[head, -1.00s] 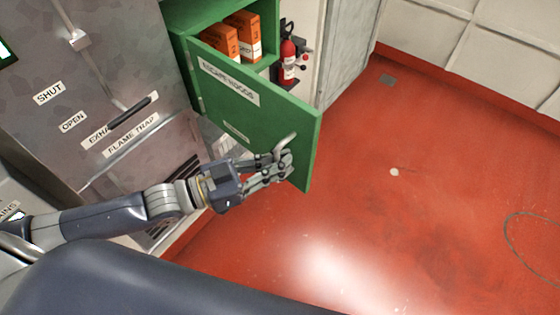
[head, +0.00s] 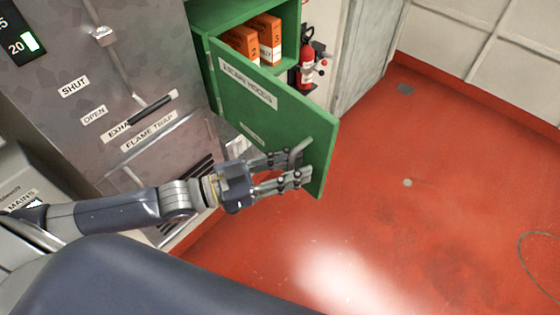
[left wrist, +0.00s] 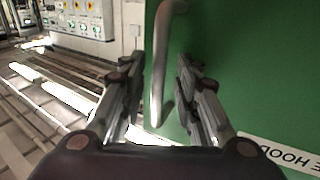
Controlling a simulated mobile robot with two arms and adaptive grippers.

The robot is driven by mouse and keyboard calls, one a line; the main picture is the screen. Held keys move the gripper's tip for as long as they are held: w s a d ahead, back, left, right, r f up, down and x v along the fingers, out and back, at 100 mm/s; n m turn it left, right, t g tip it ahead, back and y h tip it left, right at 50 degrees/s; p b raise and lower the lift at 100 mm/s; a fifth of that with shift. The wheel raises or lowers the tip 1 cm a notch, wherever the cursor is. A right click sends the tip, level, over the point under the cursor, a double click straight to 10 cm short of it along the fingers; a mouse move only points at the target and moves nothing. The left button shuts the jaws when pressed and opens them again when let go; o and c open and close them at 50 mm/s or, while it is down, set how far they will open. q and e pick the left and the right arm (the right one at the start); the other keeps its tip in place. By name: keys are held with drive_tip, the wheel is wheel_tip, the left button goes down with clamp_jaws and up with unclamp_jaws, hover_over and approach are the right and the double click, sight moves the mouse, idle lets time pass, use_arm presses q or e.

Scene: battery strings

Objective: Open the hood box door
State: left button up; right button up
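The green hood box door (head: 265,125), labelled "ESCAPE HOODS", stands swung well out from the green hood box (head: 225,12). Its metal handle (head: 301,147) is near the free edge. My left gripper (head: 303,166) is at the handle with its fingers apart. In the left wrist view the handle (left wrist: 158,75) stands between the two spread fingers (left wrist: 160,100), with gaps showing on both sides. The green door panel (left wrist: 250,60) fills the right of that view. My right gripper is not in view.
Orange boxes (head: 269,38) stand inside the hood box. A red fire extinguisher (head: 307,60) hangs on the wall beside it. A grey metal cabinet (head: 60,60) with labels is on the left. The red floor (head: 430,220) to the right is mostly clear.

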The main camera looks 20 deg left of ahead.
use_arm(q)
drive_tip(key=v, duration=1.2)
idle(0.4)
idle(0.6)
